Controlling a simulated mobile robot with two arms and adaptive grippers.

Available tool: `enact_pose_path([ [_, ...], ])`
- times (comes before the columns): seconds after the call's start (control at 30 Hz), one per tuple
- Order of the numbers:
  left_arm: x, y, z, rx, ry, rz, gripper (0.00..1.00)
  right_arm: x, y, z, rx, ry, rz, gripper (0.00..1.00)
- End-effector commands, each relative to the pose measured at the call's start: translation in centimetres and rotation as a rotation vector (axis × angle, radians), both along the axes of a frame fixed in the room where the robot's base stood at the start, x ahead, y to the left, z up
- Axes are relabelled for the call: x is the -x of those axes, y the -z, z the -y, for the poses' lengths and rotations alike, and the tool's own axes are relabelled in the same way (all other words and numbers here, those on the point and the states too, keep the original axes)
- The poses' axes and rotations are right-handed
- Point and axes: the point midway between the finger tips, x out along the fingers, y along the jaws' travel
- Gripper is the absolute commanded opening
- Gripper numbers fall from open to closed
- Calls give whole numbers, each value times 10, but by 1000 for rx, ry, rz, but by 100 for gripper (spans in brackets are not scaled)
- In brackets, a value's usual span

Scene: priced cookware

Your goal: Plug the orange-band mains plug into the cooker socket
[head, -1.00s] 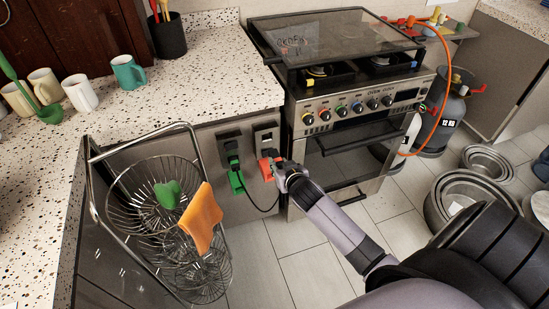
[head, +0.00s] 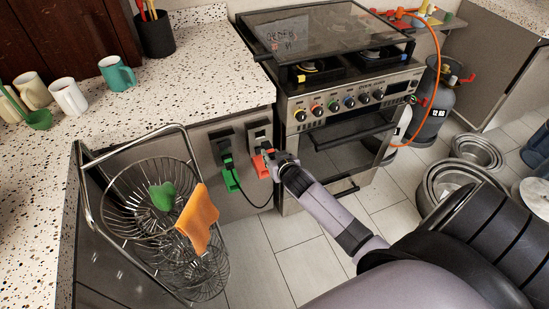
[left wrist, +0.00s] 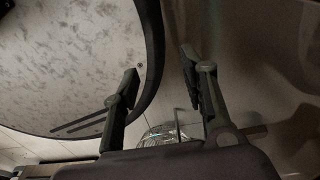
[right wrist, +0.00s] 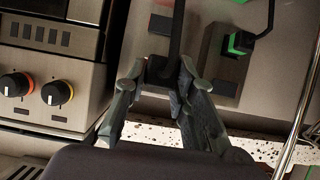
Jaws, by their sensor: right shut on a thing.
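The mains plug (right wrist: 160,70) is a dark block between the fingertips of my right gripper (right wrist: 155,78); a black cable runs from it. In the head view my right gripper (head: 280,160) is at the right-hand wall socket (head: 259,132), beside the cooker (head: 340,100). An orange piece (head: 260,168) shows at its left, just below that socket. The gripper hides part of the plug, so I cannot tell whether its pins are in the socket. My left gripper (left wrist: 162,80) has its fingers apart with nothing between them; it is outside the head view.
A second socket (head: 222,142) with a green plug (head: 230,177) is just left. A wire basket rack (head: 155,205) with an orange cloth (head: 199,218) stands in front of it. Mugs (head: 70,97) stand on the speckled worktop. Pots (head: 450,182) and a gas bottle (head: 432,115) are at right.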

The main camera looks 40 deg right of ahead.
Motion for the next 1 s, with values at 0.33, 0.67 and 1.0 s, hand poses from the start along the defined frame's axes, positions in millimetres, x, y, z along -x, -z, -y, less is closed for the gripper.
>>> enact_pose_path([
  [0.33,0,9,0,0,0,0,40,-28,0,7,1,0,2,0],
  [0.67,0,10,0,0,0,1,40,-34,0,8,0,0,0,0],
  [1.0,0,10,0,0,0,1,40,-34,-1,8,0,0,1,0],
])
